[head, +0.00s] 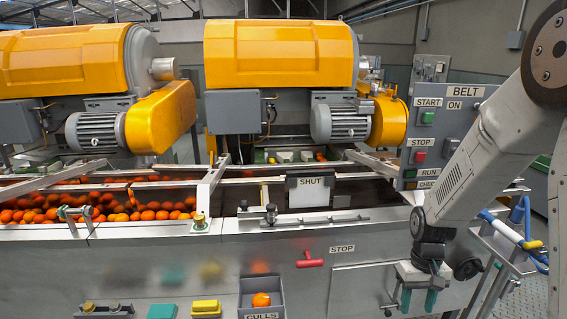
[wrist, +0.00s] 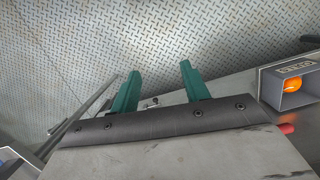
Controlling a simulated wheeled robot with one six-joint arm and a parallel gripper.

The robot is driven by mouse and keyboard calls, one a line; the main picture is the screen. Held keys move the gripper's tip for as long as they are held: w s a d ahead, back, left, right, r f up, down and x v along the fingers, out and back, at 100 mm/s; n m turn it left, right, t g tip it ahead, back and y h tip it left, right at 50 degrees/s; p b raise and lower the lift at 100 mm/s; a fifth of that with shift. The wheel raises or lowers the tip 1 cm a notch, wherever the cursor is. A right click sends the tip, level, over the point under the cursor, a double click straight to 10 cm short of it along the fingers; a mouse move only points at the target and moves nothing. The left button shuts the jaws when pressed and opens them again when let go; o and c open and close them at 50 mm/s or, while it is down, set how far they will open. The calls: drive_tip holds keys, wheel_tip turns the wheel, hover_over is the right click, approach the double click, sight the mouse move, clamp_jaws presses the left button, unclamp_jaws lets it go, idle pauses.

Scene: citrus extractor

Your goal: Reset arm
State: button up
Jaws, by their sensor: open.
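My gripper (head: 418,299) hangs at the lower right of the head view, in front of the machine's grey front panel. Its two green fingers are apart and nothing is between them. In the wrist view my gripper (wrist: 158,86) also shows open and empty, over patterned metal floor plate. My arm comes down from the upper right, bent at the elbow, with the wrist pointing downward. The control panel (head: 463,112) with its START and STOP buttons stands just behind the arm, partly covered by it.
A belt of oranges (head: 90,208) runs on the left behind the front rail. A SHUT plate (head: 310,191) and a red handle (head: 309,259) are at centre. A grey CULLS bin (head: 262,299) holds an orange.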

drive_tip(key=s+a+r+t, duration=0.1)
drive_tip(key=s+a+r, duration=0.2)
drive_tip(key=s+r, duration=0.7)
drive_tip(key=s+a+r+t, duration=0.2)
drive_tip(key=s+a+r, duration=0.1)
drive_tip(key=s+r, duration=0.8)
drive_tip(key=shift+s+r+t, duration=0.3)
drive_tip(key=shift+r, duration=1.95)
